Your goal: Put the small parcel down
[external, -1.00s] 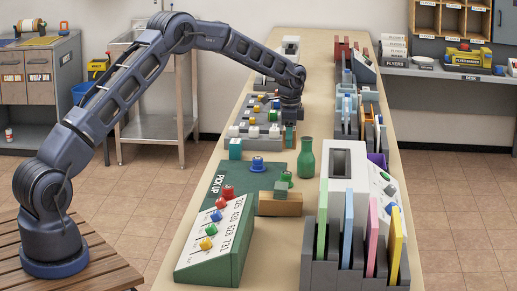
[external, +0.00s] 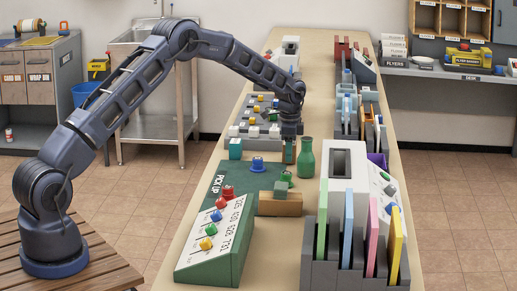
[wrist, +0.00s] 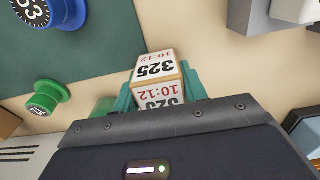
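The small parcel (wrist: 158,72) is a box with white labels reading 325 and 10:12, seen in the wrist view. My gripper (wrist: 160,88) has teal fingers on both sides of it and appears shut on it. In the external view my gripper (external: 290,158) points down close to the tabletop, just past the far edge of the green PICK UP mat (external: 228,180). The parcel is mostly hidden there between the fingers. I cannot tell whether it touches the table.
A green bottle (external: 306,160) stands close to the right of my gripper. A blue-topped piece (external: 257,164) and a green one (external: 286,178) are nearby. A white slotted box (external: 347,165) is at right. Some bare tabletop (external: 325,125) shows beyond the bottle.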

